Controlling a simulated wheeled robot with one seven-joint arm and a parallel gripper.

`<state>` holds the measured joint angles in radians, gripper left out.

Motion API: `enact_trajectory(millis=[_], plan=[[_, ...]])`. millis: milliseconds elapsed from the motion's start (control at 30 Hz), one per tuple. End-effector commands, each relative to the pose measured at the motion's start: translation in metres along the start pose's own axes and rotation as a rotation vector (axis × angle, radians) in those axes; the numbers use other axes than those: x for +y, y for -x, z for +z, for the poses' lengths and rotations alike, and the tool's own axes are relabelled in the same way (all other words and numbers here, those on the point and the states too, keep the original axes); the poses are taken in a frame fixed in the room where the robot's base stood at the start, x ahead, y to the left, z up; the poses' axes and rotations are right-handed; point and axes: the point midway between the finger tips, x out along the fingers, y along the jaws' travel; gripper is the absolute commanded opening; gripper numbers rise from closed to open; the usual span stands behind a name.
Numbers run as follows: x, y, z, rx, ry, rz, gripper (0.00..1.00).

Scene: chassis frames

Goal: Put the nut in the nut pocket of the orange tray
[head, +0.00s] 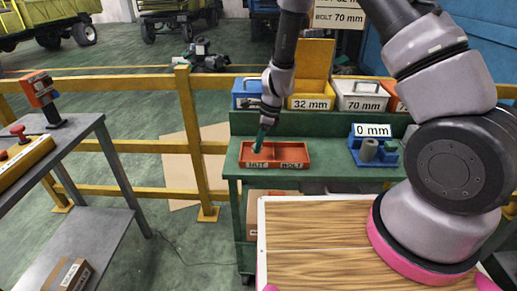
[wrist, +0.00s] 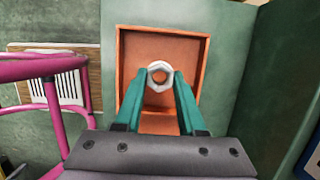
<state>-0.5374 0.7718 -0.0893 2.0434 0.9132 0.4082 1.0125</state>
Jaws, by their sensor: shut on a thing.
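The orange tray (head: 305,152) lies on the green bench, with a NUT label on its left part and a BOLT label on its right part. My gripper (head: 258,148) points down at the left, NUT part. In the wrist view, the teal fingertips of my gripper (wrist: 160,82) are shut on a pale hexagonal nut (wrist: 159,66). The nut appears over one pocket of the orange tray (wrist: 205,65), inside its outline. I cannot tell whether the nut touches the pocket floor. The nut is too small to make out in the head view.
A blue holder (head: 375,158) with a grey cylinder and a "0 mm" sign stands right of the tray. Blue, yellow (head: 312,102) and white (head: 360,97) bins line the back. A yellow rail (head: 195,140) runs behind. A grey table (head: 75,150) stands at left.

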Motion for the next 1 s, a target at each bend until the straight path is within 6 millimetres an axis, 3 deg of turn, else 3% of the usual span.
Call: enact_trajectory(millis=[133,500,533,600,1000], plan=[[0.0,-0.02,-0.007,0.001,-0.004,0.002,0.0],[0.0,-0.024,-0.007,0.0,0.0,0.001,0.0],[0.0,-0.024,-0.007,0.0,0.001,0.0,0.51],[0.0,-0.024,-0.007,0.0,0.001,0.0,0.69],[-0.001,-0.016,-0.006,0.0,0.0,-0.002,0.69]])
